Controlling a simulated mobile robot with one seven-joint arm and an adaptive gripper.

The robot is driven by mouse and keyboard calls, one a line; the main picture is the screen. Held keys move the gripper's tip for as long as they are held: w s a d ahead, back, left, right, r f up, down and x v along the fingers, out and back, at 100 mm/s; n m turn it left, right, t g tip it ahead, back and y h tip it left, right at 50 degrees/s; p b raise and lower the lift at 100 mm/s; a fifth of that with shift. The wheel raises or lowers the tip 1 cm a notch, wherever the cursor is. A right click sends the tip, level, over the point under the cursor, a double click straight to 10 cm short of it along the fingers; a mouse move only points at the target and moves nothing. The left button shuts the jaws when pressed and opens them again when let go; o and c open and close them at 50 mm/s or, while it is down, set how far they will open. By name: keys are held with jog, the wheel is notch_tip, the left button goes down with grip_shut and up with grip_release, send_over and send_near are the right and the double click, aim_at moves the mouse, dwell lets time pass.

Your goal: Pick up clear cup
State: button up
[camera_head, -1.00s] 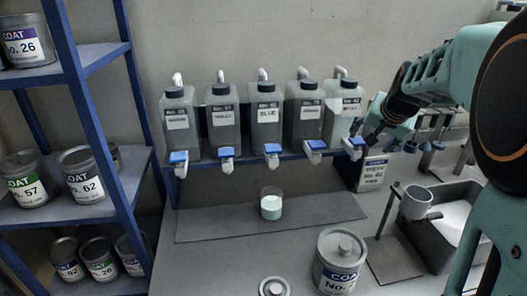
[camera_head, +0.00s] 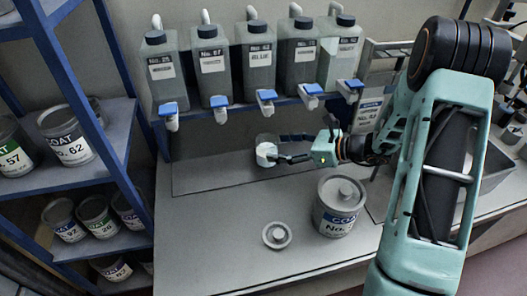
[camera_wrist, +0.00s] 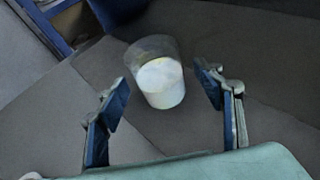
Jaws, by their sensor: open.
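The clear cup (camera_head: 266,151) stands upright on the dark mat under the row of dispensers, with pale whitish contents in its lower part. In the wrist view the cup (camera_wrist: 157,76) is just ahead of the fingertips, roughly centred between them. My gripper (camera_head: 283,149) comes in from the right, low over the mat, its fingers reaching to the cup. In the wrist view my gripper (camera_wrist: 164,86) is open, with one finger to each side and a gap to the cup. From the head view I cannot tell whether a finger touches it.
A blue rack of cans (camera_head: 120,160) is at left. The mat (camera_head: 210,174) left of the cup is bare.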

aim_at(252, 155)
jog(key=x, duration=0.5)
jog(key=shift+w+a+f, duration=0.1)
jog(key=shift+a, duration=0.05)
jog(key=shift+p+x, duration=0.65)
jog(key=shift+x, duration=2.05)
jog(key=shift+a, duration=0.1)
jog(key=shift+c, duration=0.4)
jog(key=c, duration=1.4)
jog(key=shift+c, duration=0.9)
